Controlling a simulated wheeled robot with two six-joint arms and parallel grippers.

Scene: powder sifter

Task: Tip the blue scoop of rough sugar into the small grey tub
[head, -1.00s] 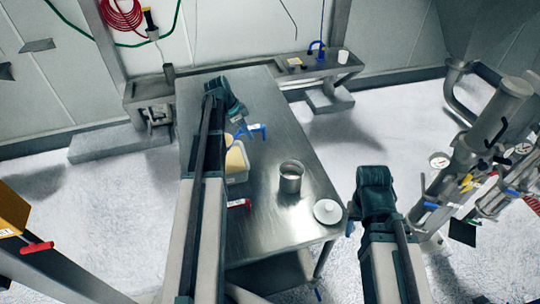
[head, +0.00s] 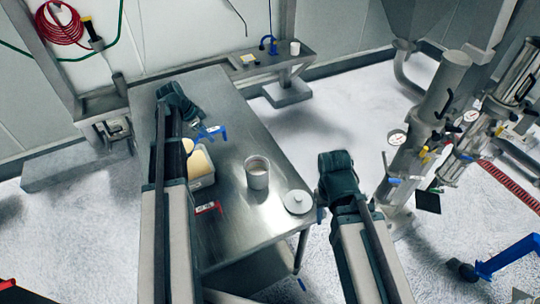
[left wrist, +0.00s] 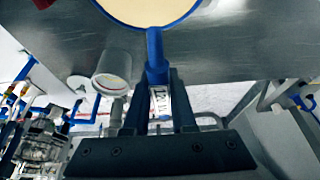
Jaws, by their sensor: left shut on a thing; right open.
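My left gripper (left wrist: 158,100) is shut on the handle of the blue scoop (left wrist: 154,48) in the left wrist view. The scoop's round bowl, blue-rimmed and filled with pale yellow rough sugar (left wrist: 150,8), is cut off by the top edge. In the head view the jaws are hidden by my left arm; a pale yellow patch (head: 187,145) beside the arm looks like the scoop's load. The small grey tub (head: 257,174) stands upright on the table, right of the arm; it also shows in the left wrist view (left wrist: 111,78). My right gripper (head: 321,208) is open and empty, right of the table.
A tray (head: 204,181) with pale yellow contents stands beside my left arm. A blue bracket (head: 212,132) and a red bracket (head: 208,208) lie near it. A white round lid (head: 298,202) is at the table's right edge. The table (head: 235,115) is clear behind the tub.

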